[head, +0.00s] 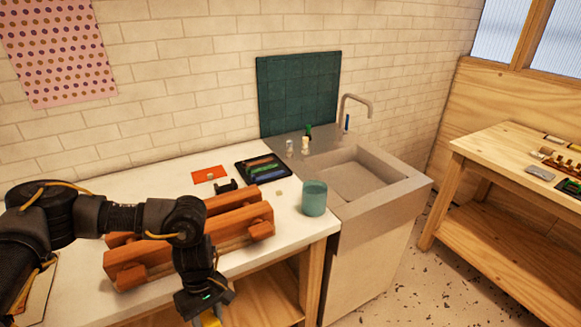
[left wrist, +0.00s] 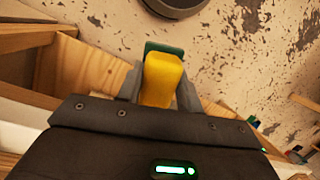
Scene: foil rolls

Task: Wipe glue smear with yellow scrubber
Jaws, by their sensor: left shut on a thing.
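My left gripper (head: 207,309) hangs in front of the white bench's front edge, low in the head view. It is shut on the yellow scrubber (left wrist: 163,80), which has a green layer (left wrist: 163,47) along one side. In the left wrist view the scrubber sits between the two fingers, with the floor beyond it. In the head view only a bit of yellow (head: 210,319) shows at the bottom edge. I cannot make out a glue smear with certainty. My right gripper is not in view.
An orange-brown wooden clamp-like block (head: 190,238) lies on the white bench (head: 150,196) behind my left arm. A teal cup (head: 314,198) stands near the bench's right end, beside the sink (head: 360,180). A dark tray (head: 262,168) and an orange sheet (head: 209,173) lie farther back.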

